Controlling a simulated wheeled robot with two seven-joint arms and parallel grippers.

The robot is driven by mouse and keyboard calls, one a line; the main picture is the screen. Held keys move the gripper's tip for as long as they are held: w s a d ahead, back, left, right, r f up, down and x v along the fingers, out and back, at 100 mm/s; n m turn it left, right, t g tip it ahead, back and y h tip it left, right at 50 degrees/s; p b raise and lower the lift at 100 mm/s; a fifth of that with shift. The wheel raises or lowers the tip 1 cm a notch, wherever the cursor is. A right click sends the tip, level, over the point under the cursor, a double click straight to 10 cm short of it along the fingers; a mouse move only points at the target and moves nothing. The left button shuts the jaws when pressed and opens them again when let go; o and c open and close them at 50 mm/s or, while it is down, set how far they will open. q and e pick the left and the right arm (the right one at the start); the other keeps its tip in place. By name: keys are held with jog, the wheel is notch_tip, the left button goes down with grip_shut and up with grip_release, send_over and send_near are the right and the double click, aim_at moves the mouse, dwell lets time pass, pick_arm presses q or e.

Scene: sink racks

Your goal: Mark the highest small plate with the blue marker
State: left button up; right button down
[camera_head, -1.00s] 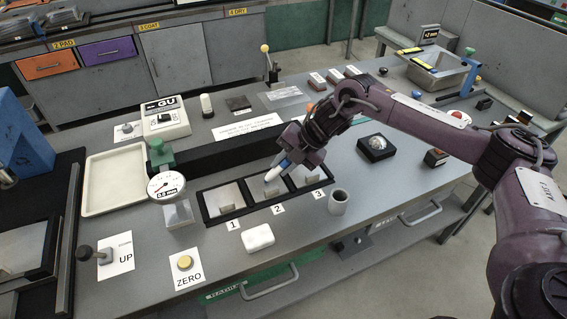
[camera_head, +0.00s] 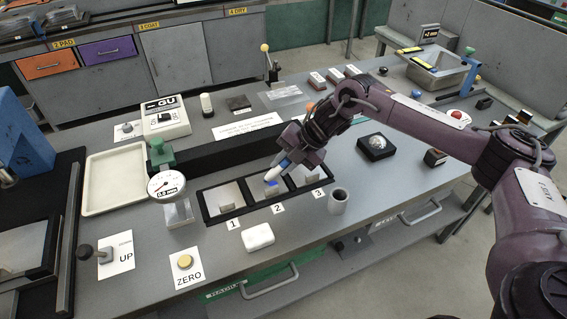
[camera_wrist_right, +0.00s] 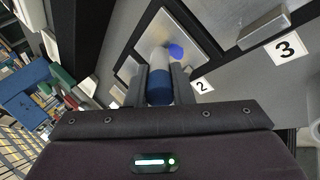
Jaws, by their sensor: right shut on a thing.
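My right gripper (camera_head: 290,160) is shut on the marker (camera_head: 277,174), which has a white body and a blue part. In the right wrist view the marker (camera_wrist_right: 159,82) sits between the fingers, its white end toward compartment 2. A black frame (camera_head: 240,211) holds three light grey square plates: plate 1 (camera_head: 222,194), plate 2 (camera_head: 258,188) and plate 3 (camera_head: 305,170). A blue mark (camera_head: 271,184) shows in compartment 2 and beside the marker's tip in the wrist view (camera_wrist_right: 176,52). Contact of the tip is unclear. My left gripper is out of view.
A dial gauge (camera_head: 166,186) stands left of the frame. A white block (camera_head: 259,236) and a grey cup (camera_head: 338,201) stand in front of it. A long black bar (camera_head: 215,148) lies behind. A cream tray (camera_head: 113,180) is at left. The front right bench top is mostly clear.

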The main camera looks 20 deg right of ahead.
jog(key=shift+s, duration=0.1)
jog(key=shift+r+p, duration=2.75)
jog(key=shift+r, duration=0.7)
